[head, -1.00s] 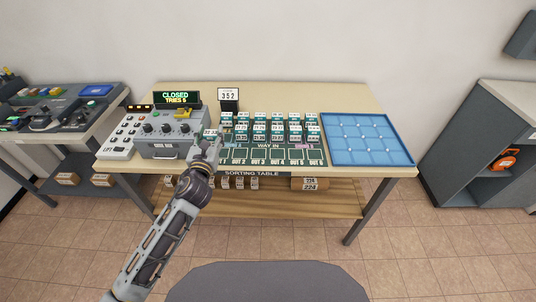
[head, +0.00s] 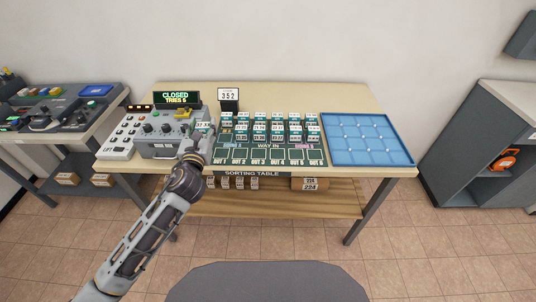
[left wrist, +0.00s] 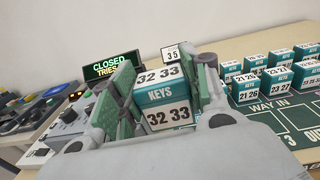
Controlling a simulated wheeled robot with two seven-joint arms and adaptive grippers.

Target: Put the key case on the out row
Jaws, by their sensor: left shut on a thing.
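My left gripper (head: 199,138) is at the left end of the sorting mat, in front of the grey control box. In the left wrist view its fingers (left wrist: 160,95) are shut on a teal and white key case (left wrist: 154,95) marked KEYS and 32 33. The same case shows small and partly hidden in the head view (head: 204,127). The out row (head: 267,155) is the line of OUT boxes along the front of the dark green mat. Several other key cases (head: 276,134) stand in columns behind it. My right gripper is not in view.
The grey control box (head: 165,150) has a sign (head: 177,97) reading CLOSED, TRIES 5. A 352 display (head: 228,95) stands behind the mat. A blue compartment tray (head: 367,157) lies on the right. Bare table shows behind the cases.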

